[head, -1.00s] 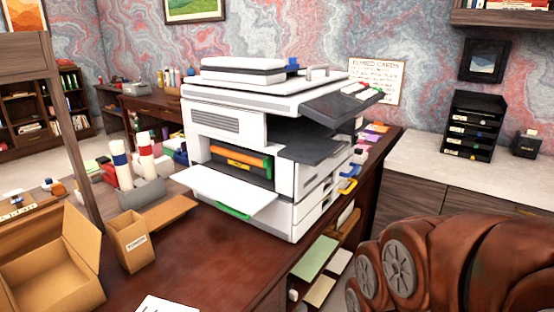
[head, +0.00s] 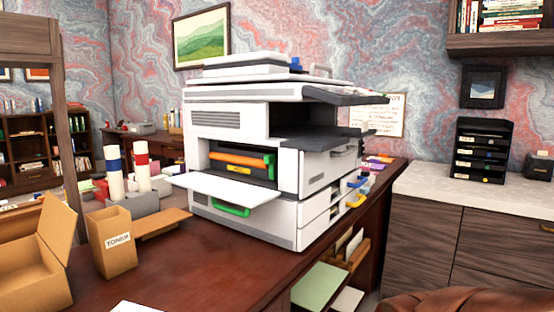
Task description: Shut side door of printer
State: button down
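The white printer (head: 240,110) stands on the dark wooden desk. Its side door (head: 226,189) is a white flap on the left-facing side, open and folded down to roughly level. Above and behind the flap, the opening shows an orange roller-like part (head: 240,160) with a yellow label below it. A green handle (head: 231,210) sits under the flap, on the printer's lower part. My gripper is not in view, so whether it is open or shut does not show.
An open toner box (head: 112,242) stands left of the printer, its flap reaching toward the door. A larger open carton (head: 35,265) is farther left. Paper tubes (head: 141,168) stand in a grey holder behind. The desk in front of the printer (head: 190,270) is mostly clear.

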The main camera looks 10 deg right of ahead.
aim_at(249, 196)
jog(key=z, duration=2.1)
jog(key=k, duration=0.35)
jog(key=u, duration=2.95)
